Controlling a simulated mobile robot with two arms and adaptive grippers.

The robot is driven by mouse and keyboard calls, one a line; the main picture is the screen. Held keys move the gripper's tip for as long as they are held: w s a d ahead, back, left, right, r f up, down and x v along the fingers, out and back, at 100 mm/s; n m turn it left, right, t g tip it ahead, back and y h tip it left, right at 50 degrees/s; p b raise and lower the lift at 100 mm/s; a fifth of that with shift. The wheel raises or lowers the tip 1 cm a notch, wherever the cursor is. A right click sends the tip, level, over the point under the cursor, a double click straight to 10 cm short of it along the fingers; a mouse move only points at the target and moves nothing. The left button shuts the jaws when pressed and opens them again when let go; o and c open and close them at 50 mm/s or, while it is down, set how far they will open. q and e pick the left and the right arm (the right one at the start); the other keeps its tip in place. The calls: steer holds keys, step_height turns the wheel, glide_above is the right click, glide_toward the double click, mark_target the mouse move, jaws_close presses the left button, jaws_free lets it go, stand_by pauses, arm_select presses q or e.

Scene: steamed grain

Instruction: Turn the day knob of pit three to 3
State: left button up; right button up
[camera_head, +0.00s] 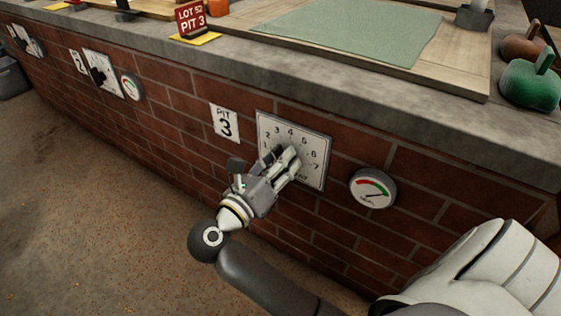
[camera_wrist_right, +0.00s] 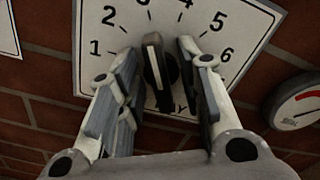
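The pit three dial plate (camera_head: 317,140) is white with numbers and sits on the brick wall, right of the "PIT 3" sign (camera_head: 225,123). My right gripper (camera_head: 287,160) is at the plate and hides most of the knob in the head view. In the right wrist view the black day knob (camera_wrist_right: 158,75) stands between the two fingers of the right gripper (camera_wrist_right: 160,52). The fingers are apart, one on each side; a firm grip is not visible. The knob's white mark points up and slightly left, roughly toward the 3. My left gripper is not in view.
A round gauge (camera_head: 373,188) is right of the plate. Pit two's dial (camera_head: 103,73) and gauge (camera_head: 132,87) are further left. The stone counter edge (camera_head: 330,95) runs above, with a red "LOT 52 PIT 3" sign (camera_head: 191,19) on it.

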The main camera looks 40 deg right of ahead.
mark_target(292, 115)
step_height(292, 115, up, 10)
steer(key=shift+r, duration=0.1)
stand_by(0.4)
